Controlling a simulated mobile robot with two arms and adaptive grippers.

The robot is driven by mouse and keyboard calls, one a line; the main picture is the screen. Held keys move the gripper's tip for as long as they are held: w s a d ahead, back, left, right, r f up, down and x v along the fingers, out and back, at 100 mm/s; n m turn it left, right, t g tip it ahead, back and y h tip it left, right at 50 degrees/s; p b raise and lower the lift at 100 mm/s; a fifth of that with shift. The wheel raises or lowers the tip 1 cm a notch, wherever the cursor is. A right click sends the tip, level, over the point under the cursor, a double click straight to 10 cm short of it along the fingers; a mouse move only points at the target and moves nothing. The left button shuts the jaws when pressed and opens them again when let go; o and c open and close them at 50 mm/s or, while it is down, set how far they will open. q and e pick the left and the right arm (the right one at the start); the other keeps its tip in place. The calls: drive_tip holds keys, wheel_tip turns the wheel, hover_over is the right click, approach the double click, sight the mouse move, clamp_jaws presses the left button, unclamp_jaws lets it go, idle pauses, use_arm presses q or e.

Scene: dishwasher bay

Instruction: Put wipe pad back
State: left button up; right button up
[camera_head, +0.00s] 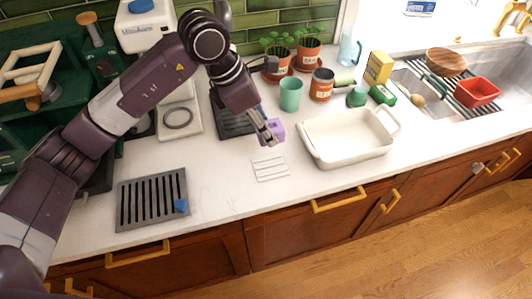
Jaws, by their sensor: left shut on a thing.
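My left gripper (268,137) reaches in from the left and is shut on a small purple block (277,130), which looks like the wipe pad. It holds the block above the white counter, just left of a white baking dish (345,160). The fingers hide part of the block. A white wire rack (270,168) lies flat on the counter below and in front of the gripper. My right gripper is not in view.
A teal cup (291,94), a terracotta can (321,85) and potted plants stand behind the gripper. A dark grey tray (236,122) lies partly under my arm. A sink with a red container (477,92) is at right. The counter between the slotted tray and wire rack is clear.

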use_arm(q)
drive_tip(key=p, duration=0.1)
hover_over(271, 165)
drive_tip(key=a, duration=0.1)
drive_tip(key=f, duration=0.6)
drive_tip(key=shift+s+a+f, duration=0.2)
drive_tip(key=shift+s+f, duration=0.05)
drive_tip(key=shift+f, duration=0.15)
wheel_tip(271, 165, down, 4)
drive_tip(key=shift+p, duration=0.85)
drive_tip(key=shift+f, duration=0.1)
drive_tip(key=shift+f+b, duration=0.15)
drive_tip(key=shift+b, duration=0.15)
drive_tip(key=o, duration=1)
drive_tip(key=shift+o, duration=0.2)
